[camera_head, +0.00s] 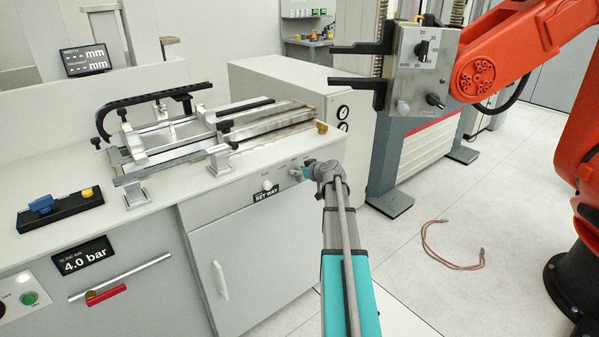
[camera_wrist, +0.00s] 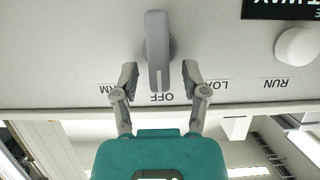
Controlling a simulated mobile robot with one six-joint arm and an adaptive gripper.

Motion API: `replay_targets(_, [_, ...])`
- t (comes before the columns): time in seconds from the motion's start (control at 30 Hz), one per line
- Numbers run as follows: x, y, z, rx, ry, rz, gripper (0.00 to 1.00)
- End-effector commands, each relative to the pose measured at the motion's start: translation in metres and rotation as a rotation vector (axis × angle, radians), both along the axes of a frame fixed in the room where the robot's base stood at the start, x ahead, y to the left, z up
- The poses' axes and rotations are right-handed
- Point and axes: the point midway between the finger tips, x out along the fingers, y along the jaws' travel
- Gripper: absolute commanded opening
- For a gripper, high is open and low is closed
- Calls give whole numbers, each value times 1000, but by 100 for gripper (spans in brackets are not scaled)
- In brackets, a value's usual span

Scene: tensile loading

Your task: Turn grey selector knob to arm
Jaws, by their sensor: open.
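The grey selector knob (camera_wrist: 157,45) is on the pale panel in the wrist view, which shows the panel upside down. Its long grip and white line point to the OFF label (camera_wrist: 161,97). The ARM label (camera_wrist: 107,89) is to the left of OFF, partly covered by a finger. The LOAD label is to the right, also partly covered. My gripper (camera_wrist: 159,76) is open, with one finger on each side of the knob's end and small gaps visible. In the head view, my gripper (camera_head: 318,172) is at the cabinet's upper right front, hiding the knob.
A white round knob (camera_wrist: 298,45) is beside the RUN label, near a black sign (camera_head: 266,194). The bench top carries a metal fixture (camera_head: 180,128). A red robot arm (camera_head: 510,50) holds a grey control box at right. A copper cable (camera_head: 437,257) lies on the floor.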

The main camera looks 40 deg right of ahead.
Motion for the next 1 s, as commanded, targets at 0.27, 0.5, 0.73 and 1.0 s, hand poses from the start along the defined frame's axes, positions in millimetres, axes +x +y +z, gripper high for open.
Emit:
replay_targets(0.27, [0,0,0,0,0,0,18])
replay_targets(0.5, [0,0,0,0,0,0,0])
replay_targets(0.73, [0,-1,0,13,-1,-1,0])
replay_targets(1.0, [0,-4,-1,103,3,-2,0])
